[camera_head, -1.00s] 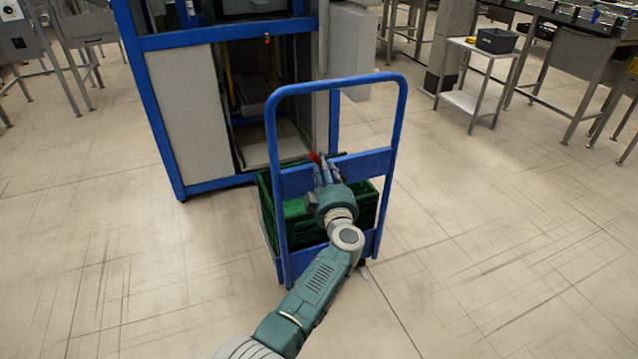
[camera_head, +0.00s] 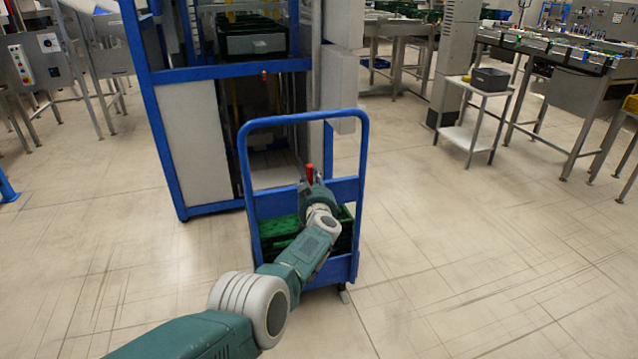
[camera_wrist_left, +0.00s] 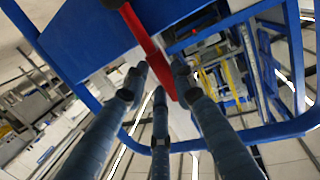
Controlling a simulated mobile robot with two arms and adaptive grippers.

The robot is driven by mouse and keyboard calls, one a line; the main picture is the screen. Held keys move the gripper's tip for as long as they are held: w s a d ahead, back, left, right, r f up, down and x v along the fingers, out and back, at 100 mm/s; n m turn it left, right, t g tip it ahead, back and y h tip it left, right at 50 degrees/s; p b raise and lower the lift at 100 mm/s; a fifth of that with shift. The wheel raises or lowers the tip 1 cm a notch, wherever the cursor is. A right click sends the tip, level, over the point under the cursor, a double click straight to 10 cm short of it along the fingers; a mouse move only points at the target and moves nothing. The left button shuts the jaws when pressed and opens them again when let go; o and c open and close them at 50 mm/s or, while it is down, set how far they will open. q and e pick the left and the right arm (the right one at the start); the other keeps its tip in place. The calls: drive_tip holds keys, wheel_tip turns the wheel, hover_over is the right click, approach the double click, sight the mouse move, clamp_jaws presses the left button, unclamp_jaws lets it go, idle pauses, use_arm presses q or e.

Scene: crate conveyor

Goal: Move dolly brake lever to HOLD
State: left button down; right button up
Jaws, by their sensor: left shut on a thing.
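The red brake lever (camera_head: 310,173) stands about upright at the upper crossbar of the blue dolly (camera_head: 360,220). My left gripper (camera_head: 305,187) is at the lever, shut on it, with the hand partly hiding the crossbar. In the left wrist view the red lever (camera_wrist_left: 142,38) runs down between the dark fingers of my left gripper (camera_wrist_left: 160,78). The lever's base and any HOLD marking cannot be made out. My right gripper is out of view.
A green crate (camera_head: 280,226) sits on the dolly behind its frame. A blue-framed machine (camera_head: 160,120) stands just beyond. A small side table (camera_head: 465,137) is at the right. The floor right of the dolly is clear.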

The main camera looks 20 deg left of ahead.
use_arm(q)
drive_tip(key=shift+w+a+r, duration=0.15)
drive_tip(key=shift+w+r, duration=0.05)
drive_tip(key=shift+r, duration=0.35)
drive_tip(key=c, duration=1.7)
unclamp_jaws()
drive_tip(key=o, duration=0.3)
drive_tip(key=shift+w+f, duration=0.15)
drive_tip(key=shift+f, duration=0.25)
drive_tip(key=shift+d+r, duration=0.1)
drive_tip(key=shift+d, duration=0.15)
wheel_tip(320, 180, up, 10)
drive_tip(key=shift+a, duration=0.2)
